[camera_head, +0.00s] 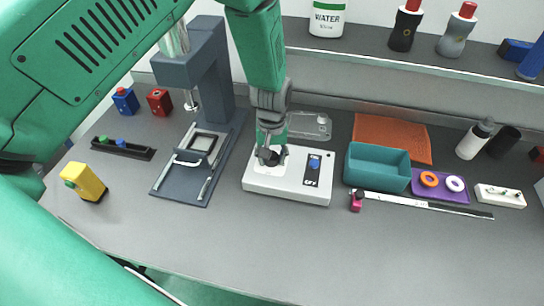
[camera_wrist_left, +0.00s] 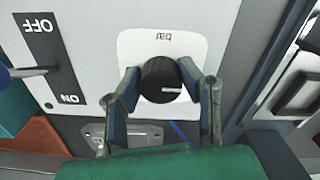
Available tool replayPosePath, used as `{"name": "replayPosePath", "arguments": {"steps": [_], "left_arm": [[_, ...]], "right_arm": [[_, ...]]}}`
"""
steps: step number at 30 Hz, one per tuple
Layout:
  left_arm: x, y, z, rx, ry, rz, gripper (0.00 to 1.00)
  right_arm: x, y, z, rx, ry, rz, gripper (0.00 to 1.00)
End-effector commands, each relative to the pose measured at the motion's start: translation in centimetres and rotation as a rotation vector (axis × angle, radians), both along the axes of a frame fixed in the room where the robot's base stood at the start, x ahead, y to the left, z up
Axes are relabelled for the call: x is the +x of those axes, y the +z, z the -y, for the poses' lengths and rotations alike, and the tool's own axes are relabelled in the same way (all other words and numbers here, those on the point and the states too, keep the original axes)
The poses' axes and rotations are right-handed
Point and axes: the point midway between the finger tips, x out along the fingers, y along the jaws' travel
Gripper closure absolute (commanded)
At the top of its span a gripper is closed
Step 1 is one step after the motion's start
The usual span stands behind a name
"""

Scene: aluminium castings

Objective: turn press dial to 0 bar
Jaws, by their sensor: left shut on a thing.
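A white press control box (camera_head: 287,184) stands on the bench in the head view. My left gripper (camera_head: 269,156) reaches down onto its left part and is shut on the black round dial (camera_wrist_left: 158,84). In the left wrist view my left gripper (camera_wrist_left: 165,82) has one finger on each side of the dial. A short white mark on the dial points to the right in that view. The label "bar" reads upside down on the white plate. The dial's scale cannot be made out. A blue switch (camera_head: 314,163) with OFF and ON sits beside it. My right gripper is not in view.
The dark blue press (camera_head: 213,90) stands left of the box. A teal bin (camera_head: 377,178) and a purple tray (camera_head: 418,190) are to its right, with a long ruler-like caliper (camera_head: 430,204) in front. A clear plate (camera_head: 310,124) lies behind. The bench front is clear.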

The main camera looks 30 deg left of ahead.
Motion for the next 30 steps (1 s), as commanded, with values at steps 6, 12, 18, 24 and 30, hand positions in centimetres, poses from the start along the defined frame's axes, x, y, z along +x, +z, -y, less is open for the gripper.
{"name": "replayPosePath", "arguments": {"steps": [6, 12, 18, 24, 30], "left_arm": [[0.8, 0.5, -0.1, 0.002, 0.007, 0.022, 0.97], [0.8, 0.5, -0.2, 0.002, 0.006, 0.022, 0.61], [0.5, 0.3, -0.1, 0.001, 0.005, 0.013, 0.48], [0.3, 0.4, -0.1, 0.001, 0.005, 0.01, 0.48], [0.4, 3.2, -0.1, 0.001, 0.004, 0.012, 0.48]], "right_arm": [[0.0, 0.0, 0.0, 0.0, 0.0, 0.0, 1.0], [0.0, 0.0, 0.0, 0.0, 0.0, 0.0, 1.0], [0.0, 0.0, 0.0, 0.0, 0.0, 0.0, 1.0], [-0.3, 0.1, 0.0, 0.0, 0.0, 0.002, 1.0], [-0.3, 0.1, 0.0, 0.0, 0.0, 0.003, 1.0]]}}
